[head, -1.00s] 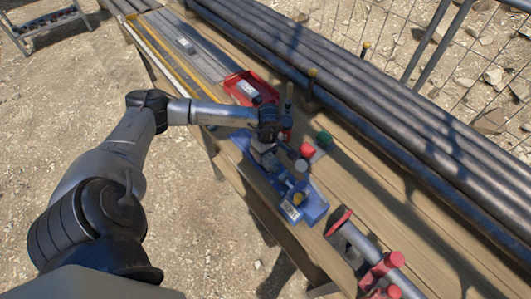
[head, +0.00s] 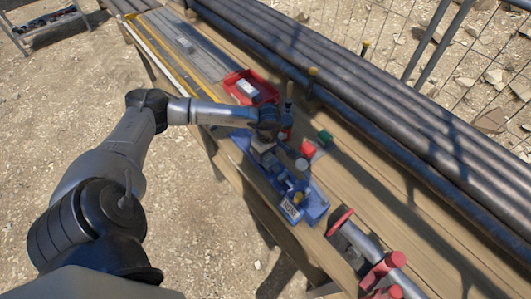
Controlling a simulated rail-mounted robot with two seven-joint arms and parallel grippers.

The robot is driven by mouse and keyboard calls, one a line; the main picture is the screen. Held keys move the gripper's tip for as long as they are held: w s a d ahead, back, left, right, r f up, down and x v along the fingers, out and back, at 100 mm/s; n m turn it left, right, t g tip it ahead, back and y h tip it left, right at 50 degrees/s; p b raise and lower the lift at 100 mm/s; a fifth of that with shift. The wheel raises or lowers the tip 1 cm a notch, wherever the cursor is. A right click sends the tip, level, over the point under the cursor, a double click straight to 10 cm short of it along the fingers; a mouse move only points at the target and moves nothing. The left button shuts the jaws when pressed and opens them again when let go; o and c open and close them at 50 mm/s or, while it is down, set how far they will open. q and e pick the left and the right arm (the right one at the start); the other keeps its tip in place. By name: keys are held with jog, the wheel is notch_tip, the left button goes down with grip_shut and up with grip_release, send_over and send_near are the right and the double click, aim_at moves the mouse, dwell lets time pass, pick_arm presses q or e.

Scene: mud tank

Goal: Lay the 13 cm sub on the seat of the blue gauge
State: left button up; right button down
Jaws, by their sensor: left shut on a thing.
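The blue gauge (head: 314,208) is a long blue piece on the wooden bench, with a white label and a yellow part at its near end. My left gripper (head: 284,152) is low over the gauge's far half, seen from behind and above. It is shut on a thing. A short grey round piece (head: 301,165), perhaps the sub, shows by the fingers. Its length and whether it touches the seat cannot be told, as my gripper hides much of both. My right gripper is not in view.
A red tray (head: 267,98) with a small pale item lies beyond my wrist. Red and green pieces (head: 324,137) stand right of the gripper. Long dark pipes (head: 400,120) run behind. A red-ended clamp or vise (head: 385,270) is at the near right. Bare planks lie between.

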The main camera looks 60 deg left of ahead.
pick_arm(q)
jog(key=shift+f, duration=0.2)
jog(key=o, duration=1.2)
jog(key=shift+w+a, duration=0.1)
jog(key=o, duration=0.5)
jog(key=shift+r, duration=0.1)
jog(key=shift+r+p, duration=0.3)
jog(key=shift+r, duration=0.25)
jog(key=shift+r+p, duration=1.75)
jog(key=shift+r, duration=1.1)
